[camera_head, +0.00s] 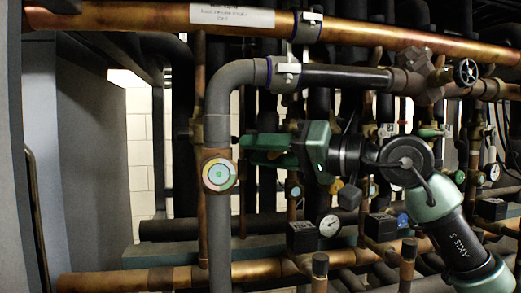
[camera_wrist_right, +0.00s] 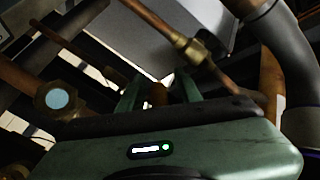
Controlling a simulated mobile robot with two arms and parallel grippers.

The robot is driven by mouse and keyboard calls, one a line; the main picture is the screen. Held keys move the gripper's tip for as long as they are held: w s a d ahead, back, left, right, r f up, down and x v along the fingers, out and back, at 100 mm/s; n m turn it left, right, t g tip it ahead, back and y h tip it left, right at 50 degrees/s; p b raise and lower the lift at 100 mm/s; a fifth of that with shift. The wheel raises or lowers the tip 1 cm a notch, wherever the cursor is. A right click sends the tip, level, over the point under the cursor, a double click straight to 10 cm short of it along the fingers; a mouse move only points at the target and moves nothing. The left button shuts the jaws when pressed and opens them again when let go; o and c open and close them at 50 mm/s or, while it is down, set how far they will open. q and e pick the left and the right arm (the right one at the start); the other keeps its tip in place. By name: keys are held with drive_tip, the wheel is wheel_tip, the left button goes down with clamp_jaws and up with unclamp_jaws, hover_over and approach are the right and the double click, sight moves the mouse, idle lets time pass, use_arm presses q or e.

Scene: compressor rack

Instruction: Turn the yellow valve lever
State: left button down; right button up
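My right gripper (camera_head: 246,149) reaches in from the right, just right of the grey vertical pipe and its round coloured dial. Its fingers point left and appear apart. In the wrist view the two fingers (camera_wrist_right: 160,92) stand apart, with a small orange-brown piece (camera_wrist_right: 158,94) showing between or behind them; I cannot tell whether they touch it. No yellow lever shows clearly. A small yellow-orange part (camera_head: 337,186) lies below the gripper body, and I cannot tell whether it is a lever. My left gripper is not in view.
The grey vertical pipe (camera_head: 218,115) carries the coloured dial (camera_head: 219,174). A copper pipe (camera_head: 150,17) crosses the top. A black handwheel (camera_head: 466,72) is at upper right. A pressure gauge (camera_head: 329,225) sits below the gripper. Many pipes crowd the rack; the left side is more open.

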clamp_jaws()
idle(1.2)
